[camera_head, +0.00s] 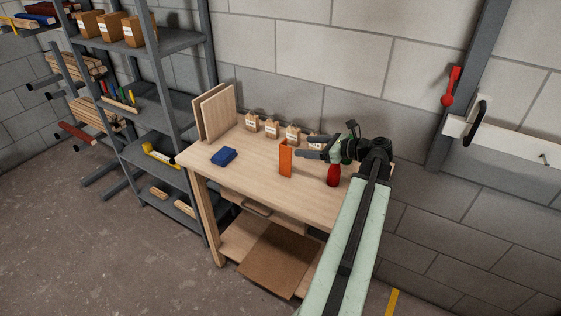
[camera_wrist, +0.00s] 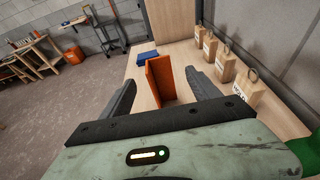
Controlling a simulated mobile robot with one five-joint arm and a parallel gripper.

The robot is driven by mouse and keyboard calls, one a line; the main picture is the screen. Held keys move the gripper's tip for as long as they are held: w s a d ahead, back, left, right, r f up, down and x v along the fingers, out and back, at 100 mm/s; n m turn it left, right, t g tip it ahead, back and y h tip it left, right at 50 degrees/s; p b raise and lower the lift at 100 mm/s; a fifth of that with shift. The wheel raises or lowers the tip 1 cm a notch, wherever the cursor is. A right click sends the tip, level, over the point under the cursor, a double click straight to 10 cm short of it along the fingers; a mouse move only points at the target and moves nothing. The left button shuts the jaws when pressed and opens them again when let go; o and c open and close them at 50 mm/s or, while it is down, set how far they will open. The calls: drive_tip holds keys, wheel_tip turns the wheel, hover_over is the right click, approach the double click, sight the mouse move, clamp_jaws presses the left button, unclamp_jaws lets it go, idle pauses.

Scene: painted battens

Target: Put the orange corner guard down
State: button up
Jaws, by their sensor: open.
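The orange corner guard (camera_head: 286,158) stands upright on the wooden workbench (camera_head: 232,175), near the middle of its top, and looks to rest on the wood. In the wrist view the guard (camera_wrist: 166,82) shows its two upright orange faces ahead, between my fingers. My gripper (camera_head: 300,153) is open at the guard's right side in the head view. In the wrist view the two dark fingers (camera_wrist: 159,80) are spread wide, with visible gaps to the guard on both sides. The guard's lower near part is partly hard to see there.
A red object (camera_head: 333,176) stands under my wrist. A blue block (camera_head: 224,157) lies left on the bench. Several tagged wooden blocks (camera_head: 271,128) line the back near the wall. Upright boards (camera_head: 214,112) stand at the back left. The front left bench top is clear.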

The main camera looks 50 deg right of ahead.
sight(284, 143)
drive_tip(key=b+x, duration=0.2)
drive_tip(key=x, duration=0.6)
drive_tip(key=shift+r, duration=0.2)
drive_tip(key=shift+a, duration=0.1)
clamp_jaws()
